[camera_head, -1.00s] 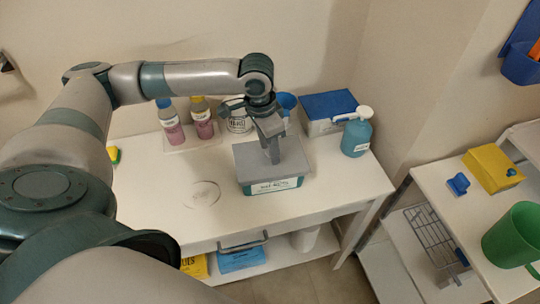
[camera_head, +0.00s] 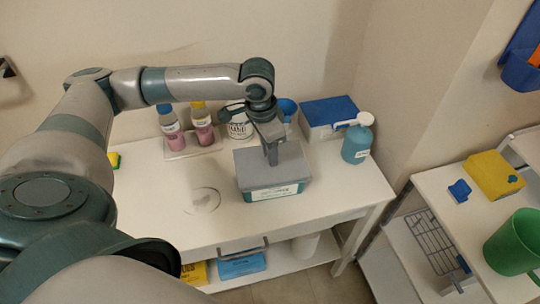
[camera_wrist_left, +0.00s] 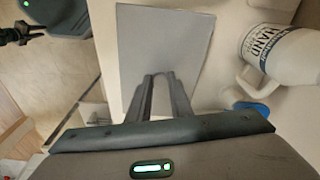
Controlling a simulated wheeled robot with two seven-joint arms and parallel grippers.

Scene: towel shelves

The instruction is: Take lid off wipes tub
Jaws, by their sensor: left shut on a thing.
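The wipes tub (camera_head: 275,193) is a teal box with a white label on its front, standing on the white table. Its flat grey lid (camera_head: 252,172) covers its top; I cannot tell whether there is a gap between them. My left gripper (camera_head: 271,158) comes down from above and is shut on the lid, near its middle. In the left wrist view the gripper's two fingers (camera_wrist_left: 163,80) reach onto the grey lid (camera_wrist_left: 160,40), and what they grip is hidden. My right gripper is not in view.
A white ring (camera_head: 201,200) marks bare tabletop left of the tub. Bottles in a tray (camera_head: 190,148) and a white tub (camera_head: 239,125) stand behind. A blue-lidded box (camera_head: 328,112) and a blue pump bottle (camera_head: 357,143) stand at the right.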

